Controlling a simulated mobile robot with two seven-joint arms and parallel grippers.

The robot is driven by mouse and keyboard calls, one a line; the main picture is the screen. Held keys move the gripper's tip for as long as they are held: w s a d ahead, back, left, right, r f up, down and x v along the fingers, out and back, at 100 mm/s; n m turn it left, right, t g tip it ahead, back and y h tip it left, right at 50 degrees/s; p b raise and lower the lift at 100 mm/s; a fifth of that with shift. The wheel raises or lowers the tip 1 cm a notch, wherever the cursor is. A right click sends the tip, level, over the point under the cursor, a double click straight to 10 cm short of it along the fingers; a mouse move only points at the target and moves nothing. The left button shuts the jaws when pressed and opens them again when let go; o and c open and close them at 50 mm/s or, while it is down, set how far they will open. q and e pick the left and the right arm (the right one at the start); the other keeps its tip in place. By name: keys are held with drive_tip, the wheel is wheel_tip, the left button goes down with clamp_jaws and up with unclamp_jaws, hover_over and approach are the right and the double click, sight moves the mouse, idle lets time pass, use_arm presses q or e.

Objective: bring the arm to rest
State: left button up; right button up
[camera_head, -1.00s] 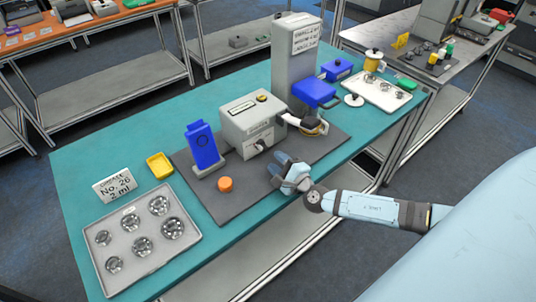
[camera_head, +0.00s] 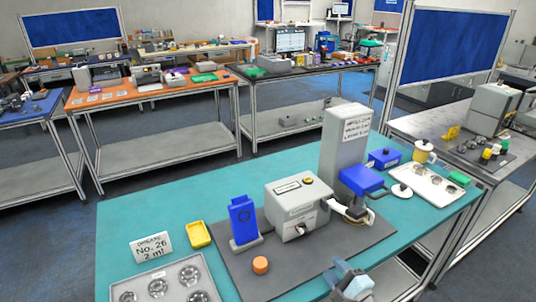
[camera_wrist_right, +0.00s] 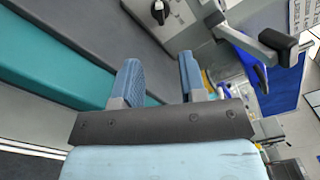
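My right gripper (camera_head: 352,277) shows at the bottom of the head view, over the front edge of the teal table (camera_head: 130,225). In the right wrist view its two blue-grey fingers (camera_wrist_right: 158,82) stand apart with nothing between them. A grey box device with a knob (camera_head: 296,206) stands on the dark mat (camera_head: 240,277), beyond the gripper. The gripper does not touch it. My left gripper is in neither view.
A tall grey machine (camera_head: 343,135) with a blue head stands behind the box device. A blue stand (camera_head: 243,220), an orange cap (camera_head: 260,265), a yellow dish (camera_head: 199,234) and a tray (camera_head: 205,272) are on the left. A white tray (camera_head: 430,186) is at right.

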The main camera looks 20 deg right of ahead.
drive_tip(key=shift+r+m, duration=0.1)
drive_tip(key=shift+m, duration=0.4)
drive_tip(key=s+a+r+n+g, duration=0.1)
drive_tip(key=s+a+n+g, duration=0.2)
drive_tip(key=s+n+g, duration=0.45)
drive_tip(key=s+a+r+n+g+h, duration=0.1)
drive_tip(key=s+a+n+g, duration=0.3)
drive_tip(key=n, duration=0.6)
drive_tip(key=s+a+r+n+g, duration=0.1)
drive_tip(key=s+a+n+g, duration=0.2)
drive_tip(key=s+n, duration=0.5)
drive_tip(key=w+a+f+t+y+p, duration=0.1)
drive_tip(key=w+a+f+t, duration=0.2)
drive_tip(key=f, duration=0.3)
drive_tip(key=w+a+f+n+t+y+p, duration=0.1)
drive_tip(key=w+a+f+t+y, duration=0.1)
drive_tip(key=f, duration=0.4)
drive_tip(key=shift+w+a+t, duration=0.65)
drive_tip(key=shift+a+t, duration=0.15)
drive_tip(key=shift+t, duration=0.45)
drive_tip(key=shift+d+n, duration=0.1)
drive_tip(key=shift+n, duration=0.15)
